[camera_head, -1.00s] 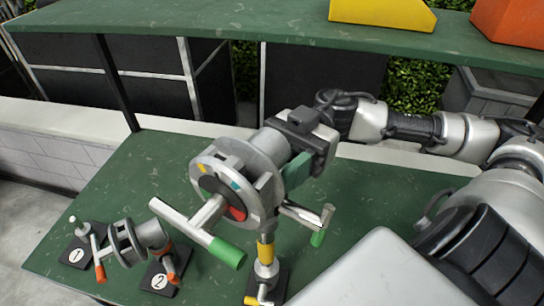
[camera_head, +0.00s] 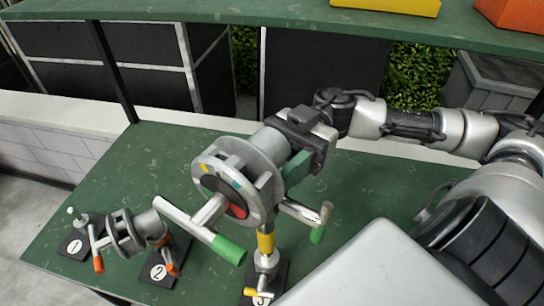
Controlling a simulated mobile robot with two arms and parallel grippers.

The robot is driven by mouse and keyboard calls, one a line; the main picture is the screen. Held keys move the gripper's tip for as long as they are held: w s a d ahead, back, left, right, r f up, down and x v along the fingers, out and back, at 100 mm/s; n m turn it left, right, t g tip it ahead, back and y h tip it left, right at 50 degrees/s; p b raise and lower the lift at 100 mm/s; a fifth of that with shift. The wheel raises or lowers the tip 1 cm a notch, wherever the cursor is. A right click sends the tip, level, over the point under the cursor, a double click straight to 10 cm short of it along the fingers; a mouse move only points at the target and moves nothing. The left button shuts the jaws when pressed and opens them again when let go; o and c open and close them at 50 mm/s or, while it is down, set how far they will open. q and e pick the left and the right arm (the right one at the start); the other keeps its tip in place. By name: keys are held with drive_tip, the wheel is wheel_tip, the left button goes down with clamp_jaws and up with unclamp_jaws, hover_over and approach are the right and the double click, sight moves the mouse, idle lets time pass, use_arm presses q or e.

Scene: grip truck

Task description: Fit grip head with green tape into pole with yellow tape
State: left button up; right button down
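The grip head with green tape (camera_head: 238,180) is a large silver disc with a black and red face. The pole with yellow tape (camera_head: 266,243) stands upright on the base marked 3, directly below the head in the picture. The head hides the pole's top, so I cannot tell whether they are joined. My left gripper is out of view.
A smaller grip assembly with orange tape (camera_head: 125,233) spans the bases marked 1 (camera_head: 75,247) and 2 (camera_head: 158,272) on the green table (camera_head: 110,180). A green shelf (camera_head: 230,14) above holds yellow and orange boxes. The table's back left is clear.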

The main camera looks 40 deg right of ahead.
drive_tip(key=shift+c, duration=1.5)
unclamp_jaws()
drive_tip(key=shift+d+f, duration=0.1)
drive_tip(key=shift+f, duration=0.1)
drive_tip(key=shift+w+d+f, duration=0.1)
drive_tip(key=shift+d, duration=0.15)
drive_tip(key=r+b+v, duration=0.1)
drive_tip(key=b+v, duration=0.1)
drive_tip(key=v, duration=0.8)
drive_tip(key=shift+f+b, duration=0.3)
drive_tip(key=shift+b, duration=0.1)
